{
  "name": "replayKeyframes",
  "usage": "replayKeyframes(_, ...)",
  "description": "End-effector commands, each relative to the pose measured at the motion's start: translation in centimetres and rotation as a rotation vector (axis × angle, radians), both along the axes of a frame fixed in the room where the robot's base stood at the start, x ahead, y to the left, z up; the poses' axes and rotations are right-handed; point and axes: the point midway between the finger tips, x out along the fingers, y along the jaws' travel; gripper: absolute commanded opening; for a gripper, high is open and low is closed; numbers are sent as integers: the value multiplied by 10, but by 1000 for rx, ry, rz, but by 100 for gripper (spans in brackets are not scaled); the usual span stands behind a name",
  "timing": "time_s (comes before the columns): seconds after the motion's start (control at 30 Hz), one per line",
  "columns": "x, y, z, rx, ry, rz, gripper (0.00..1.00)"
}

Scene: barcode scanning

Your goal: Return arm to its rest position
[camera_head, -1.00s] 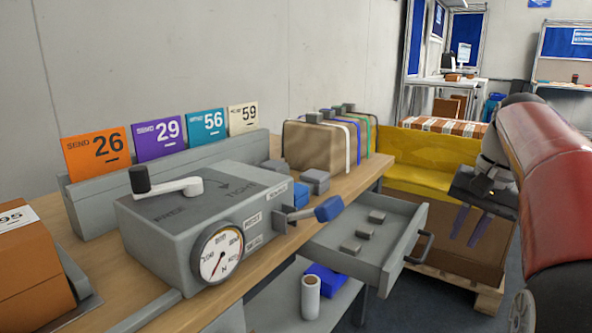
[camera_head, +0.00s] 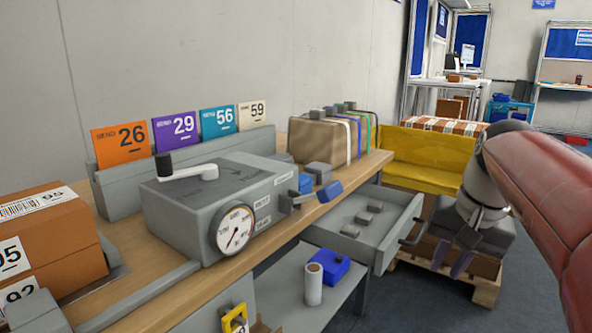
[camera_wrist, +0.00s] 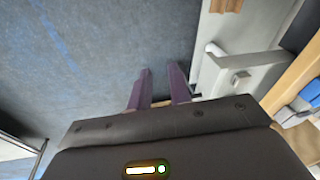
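My gripper (camera_head: 450,262) hangs at the right of the head view, pointing down beyond the open drawer's handle and in front of a pallet load. In the wrist view its two purple fingers (camera_wrist: 158,76) stand apart with a gap and nothing between them, above the blue-grey floor (camera_wrist: 90,50). My arm reaches in from the right edge. The open grey drawer (camera_head: 362,258) under the bench holds several small grey blocks. It lies left of my gripper, and its handle also shows in the wrist view (camera_wrist: 240,62).
The bench (camera_head: 120,290) carries a crank box with a dial (camera_head: 215,200), numbered cards, brown parcels and a labelled orange-brown box (camera_head: 50,240). A lower shelf holds a white roll (camera_head: 313,285) and a blue item (camera_head: 328,267). A yellow bin (camera_head: 425,160) stands behind my gripper.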

Motion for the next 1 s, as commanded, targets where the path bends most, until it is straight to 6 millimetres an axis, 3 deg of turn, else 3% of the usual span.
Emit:
replayKeyframes(0.17, -39, 37, -26, -64, -83, 114, 20)
replayKeyframes(0.3, -79, 68, -63, -139, -175, 240, 20)
replayKeyframes(0.5, -117, 89, -109, -217, -268, 365, 20)
replayKeyframes(0.7, -127, 94, -124, -241, -295, 403, 20)
replayKeyframes(1.0, -127, 93, -124, -241, -294, 401, 20)
